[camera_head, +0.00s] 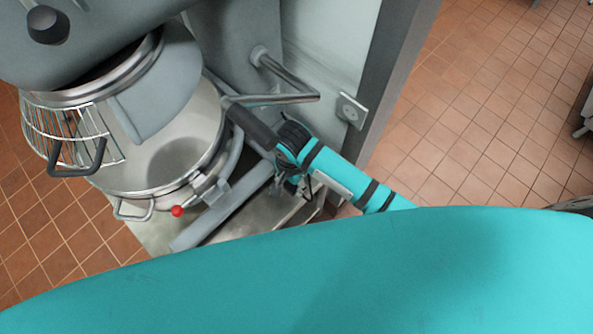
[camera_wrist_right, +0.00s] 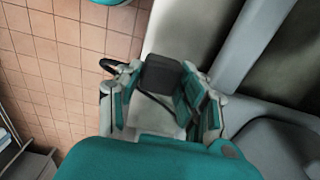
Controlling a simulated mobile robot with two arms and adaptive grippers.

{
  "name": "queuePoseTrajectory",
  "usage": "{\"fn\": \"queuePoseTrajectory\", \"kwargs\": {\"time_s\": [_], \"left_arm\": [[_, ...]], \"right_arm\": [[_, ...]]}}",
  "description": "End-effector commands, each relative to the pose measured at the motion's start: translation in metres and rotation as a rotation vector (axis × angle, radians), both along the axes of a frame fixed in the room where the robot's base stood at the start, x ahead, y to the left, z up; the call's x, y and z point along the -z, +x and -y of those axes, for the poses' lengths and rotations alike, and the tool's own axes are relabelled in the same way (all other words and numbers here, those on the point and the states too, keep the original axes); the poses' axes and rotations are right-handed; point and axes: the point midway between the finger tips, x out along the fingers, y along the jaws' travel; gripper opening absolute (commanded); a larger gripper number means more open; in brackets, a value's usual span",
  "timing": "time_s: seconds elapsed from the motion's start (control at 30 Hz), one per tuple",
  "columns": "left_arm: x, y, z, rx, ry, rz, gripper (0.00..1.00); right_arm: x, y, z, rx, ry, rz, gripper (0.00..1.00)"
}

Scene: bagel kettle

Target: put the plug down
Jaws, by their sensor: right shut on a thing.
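The plug (camera_wrist_right: 160,74) is a dark grey block between the fingers of my right gripper (camera_wrist_right: 165,100) in the right wrist view. A black cable (camera_wrist_right: 112,64) loops out beside it. The gripper is shut on the plug. In the head view my right gripper (camera_head: 292,182) is low beside the mixer's base, below the dark end of a handle. The plug cannot be made out there. I cannot tell whether the plug touches any surface. My left gripper is not in view.
A large grey mixer with a steel bowl (camera_head: 175,150) and wire guard (camera_head: 65,130) stands at left. A dark-ended metal handle (camera_head: 285,98) reaches out near my right arm. A wall socket (camera_head: 351,110) is on the pale wall. Open tiled floor (camera_head: 480,120) lies at right.

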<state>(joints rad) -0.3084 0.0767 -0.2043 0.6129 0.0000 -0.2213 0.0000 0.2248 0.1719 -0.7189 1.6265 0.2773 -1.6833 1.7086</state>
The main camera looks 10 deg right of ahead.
Motion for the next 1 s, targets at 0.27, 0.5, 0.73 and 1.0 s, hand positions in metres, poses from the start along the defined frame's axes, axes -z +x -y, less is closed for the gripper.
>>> {"fn": "queuePoseTrajectory", "kwargs": {"time_s": [0.27,0.5,0.73,1.0], "left_arm": [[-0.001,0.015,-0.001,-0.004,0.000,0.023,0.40],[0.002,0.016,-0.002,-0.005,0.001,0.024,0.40],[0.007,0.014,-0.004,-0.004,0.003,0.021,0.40],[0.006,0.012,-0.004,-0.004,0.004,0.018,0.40]], "right_arm": [[-0.001,0.057,0.024,0.002,-0.003,0.002,0.00],[0.030,0.054,0.023,0.000,-0.001,-0.001,0.00],[0.059,0.053,0.023,0.000,-0.001,-0.002,0.00],[0.070,0.057,0.024,0.000,0.001,0.001,0.00]]}}
